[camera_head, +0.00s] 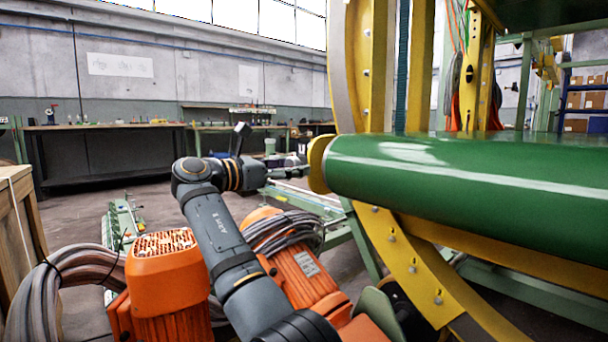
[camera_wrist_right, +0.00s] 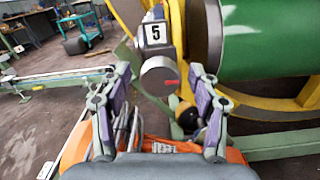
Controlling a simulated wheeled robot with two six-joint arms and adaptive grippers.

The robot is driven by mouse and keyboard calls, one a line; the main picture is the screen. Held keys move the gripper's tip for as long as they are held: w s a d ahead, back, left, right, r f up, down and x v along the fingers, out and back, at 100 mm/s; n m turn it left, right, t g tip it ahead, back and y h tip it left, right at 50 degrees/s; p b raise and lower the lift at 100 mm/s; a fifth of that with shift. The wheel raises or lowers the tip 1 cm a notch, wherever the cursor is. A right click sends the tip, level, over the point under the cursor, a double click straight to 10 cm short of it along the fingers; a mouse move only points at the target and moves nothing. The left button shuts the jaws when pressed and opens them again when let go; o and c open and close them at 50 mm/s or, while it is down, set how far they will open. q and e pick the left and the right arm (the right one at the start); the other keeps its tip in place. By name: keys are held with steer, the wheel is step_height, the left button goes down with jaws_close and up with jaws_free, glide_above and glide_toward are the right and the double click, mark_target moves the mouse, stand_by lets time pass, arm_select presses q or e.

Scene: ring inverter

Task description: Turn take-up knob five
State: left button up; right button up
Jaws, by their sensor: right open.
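Take-up knob five (camera_wrist_right: 158,76) is a grey round knob with a red mark on its right side, in the middle of the right wrist view. A white plate with a black 5 (camera_wrist_right: 155,33) sits just above it. My right gripper (camera_wrist_right: 160,73) is open, with one finger to the left of the knob and one to the right. Gaps show on both sides, so I see no contact. In the head view the right gripper (camera_head: 287,172) is small, near the end of the green roller; the knob cannot be made out there. My left gripper is not in view.
The green roller (camera_head: 470,175) and yellow ring frame (camera_head: 410,262) stand close on the right. Orange motors (camera_head: 165,272) with thick grey cables lie below the arm.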

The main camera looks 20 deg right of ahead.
steer(key=shift+d, duration=0.15)
steer(key=c, duration=1.2)
